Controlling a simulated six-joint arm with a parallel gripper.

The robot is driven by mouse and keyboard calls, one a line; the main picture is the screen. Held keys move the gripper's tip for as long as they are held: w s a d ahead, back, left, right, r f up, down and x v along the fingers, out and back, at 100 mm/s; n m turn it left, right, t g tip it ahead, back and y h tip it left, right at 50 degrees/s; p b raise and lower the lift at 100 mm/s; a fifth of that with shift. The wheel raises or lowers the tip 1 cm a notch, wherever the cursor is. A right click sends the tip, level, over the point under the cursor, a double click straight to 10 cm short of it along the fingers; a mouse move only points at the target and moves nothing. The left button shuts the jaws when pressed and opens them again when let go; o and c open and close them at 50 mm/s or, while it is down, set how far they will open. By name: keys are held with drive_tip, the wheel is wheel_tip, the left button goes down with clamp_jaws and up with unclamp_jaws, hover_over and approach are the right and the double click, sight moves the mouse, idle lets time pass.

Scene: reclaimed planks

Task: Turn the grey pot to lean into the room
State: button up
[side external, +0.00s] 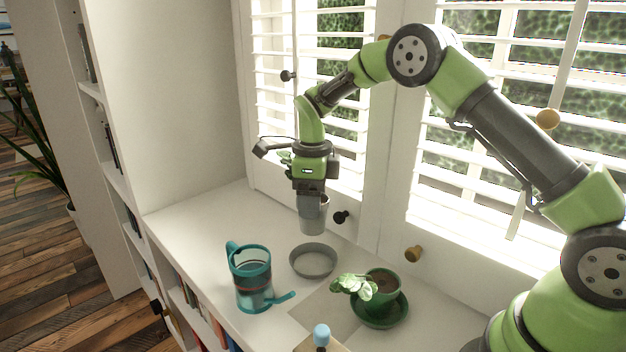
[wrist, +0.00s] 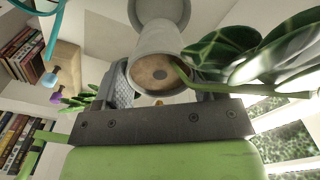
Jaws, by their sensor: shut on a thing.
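The grey pot (side external: 313,217) is held upright between the jaws of my gripper (side external: 311,196), above the grey saucer (side external: 314,273) and apart from it. In the wrist view the pot (wrist: 158,45) shows its soil, and a stem bends over its rim to large green leaves (wrist: 262,52) at the right, where the window shutters also show. In the side view a little of this foliage (side external: 285,157) shows left of my wrist; the rest is hidden. The saucer also shows at the top of the wrist view (wrist: 160,10).
A teal watering can (side external: 250,280) stands left of the saucer. A green pot (side external: 383,284) with a leafy plant stands on a green saucer (side external: 380,318) to the right. A blue-topped object (side external: 322,335) is at the front. Shutters with knobs rise behind; the shelf's front edge drops to books.

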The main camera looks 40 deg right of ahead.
sight(313, 223)
wheel_tip(313, 223, down, 6)
drive_tip(key=n, duration=0.3)
drive_tip(key=shift+s+r+n, duration=0.15)
drive_tip(key=shift+r+n, duration=0.1)
drive_tip(key=shift+n, duration=0.15)
drive_tip(key=shift+f, duration=1.35)
drive_tip(key=o, duration=1.3)
drive_tip(key=shift+r, duration=0.1)
